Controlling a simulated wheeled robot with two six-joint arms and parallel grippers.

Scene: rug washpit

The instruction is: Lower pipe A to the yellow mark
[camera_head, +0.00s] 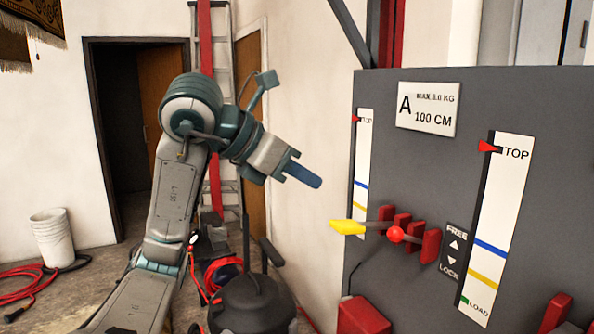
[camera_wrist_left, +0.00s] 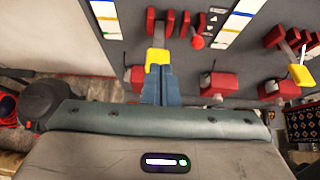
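The grey panel (camera_head: 450,100) carries a sign (camera_head: 428,108) with "A", "MAX 3.0 KG" and "100 CM". Right of the sign is a white scale (camera_head: 505,205) with its red pointer (camera_head: 489,147) at TOP. The scale's blue line sits above a yellow mark (camera_head: 484,277), with green LOAD at the bottom. The grip shows beyond the fingertips in the wrist view (camera_wrist_left: 157,57).
A second narrow scale (camera_head: 361,185) stands at the panel's left edge, its pointer also at the top. Another yellow-tipped lever (camera_wrist_left: 300,74) is at right in the wrist view. A black vacuum-like canister (camera_head: 250,303) and red hose lie below my arm. A white bucket (camera_head: 51,240) stands left.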

